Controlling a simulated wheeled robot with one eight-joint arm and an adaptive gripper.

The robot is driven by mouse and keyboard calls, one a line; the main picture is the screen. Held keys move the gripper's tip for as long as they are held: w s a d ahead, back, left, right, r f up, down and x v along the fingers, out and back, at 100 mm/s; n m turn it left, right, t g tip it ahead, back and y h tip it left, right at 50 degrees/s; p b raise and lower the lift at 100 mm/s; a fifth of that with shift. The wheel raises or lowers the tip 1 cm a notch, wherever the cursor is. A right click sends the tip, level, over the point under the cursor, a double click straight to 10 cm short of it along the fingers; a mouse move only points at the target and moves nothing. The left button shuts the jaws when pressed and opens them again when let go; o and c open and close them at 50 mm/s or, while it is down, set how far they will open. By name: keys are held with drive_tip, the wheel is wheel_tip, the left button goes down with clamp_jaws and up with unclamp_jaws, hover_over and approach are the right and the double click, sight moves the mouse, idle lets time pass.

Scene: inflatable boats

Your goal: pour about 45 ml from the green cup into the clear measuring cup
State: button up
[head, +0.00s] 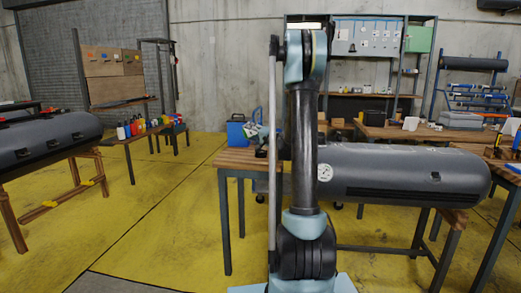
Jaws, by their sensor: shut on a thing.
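In the head view my upright arm fills the middle and hides part of the wooden-topped table (240,158) behind it. My gripper cannot be made out. Small dark, pale and greenish shapes show just left of the arm above this table, too small and overlapped to name. I cannot make out the green cup or the clear measuring cup, and I cannot tell whether either is behind my arm.
A blue box (236,133) is at the table's far left. A grey inflatable tube (405,172) with a round gauge (325,174) lies right of my arm. Another tube (45,138) rests on a wooden stand at left. Colourful bottles (128,129) stand on a bench. Yellow floor (150,205) is clear at left.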

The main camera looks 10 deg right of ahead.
drive_tip(key=shift+d+r+m+t+y+p, duration=0.15)
drive_tip(key=shift+r+m+t+p, duration=0.15)
drive_tip(key=shift+m+p, duration=0.35)
drive_tip(key=shift+r+m+t+y+p, duration=0.2)
drive_tip(key=shift+r+m+p, duration=0.15)
drive_tip(key=shift+m+p, duration=0.25)
idle(1.4)
drive_tip(key=shift+s+a+f+n+g, duration=0.15)
drive_tip(key=shift+f+n+g, duration=0.15)
drive_tip(key=shift+n, duration=0.3)
drive_tip(key=shift+w+a+f+n+g, duration=0.1)
drive_tip(key=shift+f+n+g, duration=0.15)
drive_tip(key=shift+n, duration=0.3)
drive_tip(key=shift+a+n+h, duration=0.1)
drive_tip(key=shift+n+h, duration=0.35)
drive_tip(key=shift+n, duration=0.25)
drive_tip(key=shift+r+n+g+h, duration=0.3)
drive_tip(key=shift+n+g, duration=0.05)
drive_tip(key=shift+n, duration=0.15)
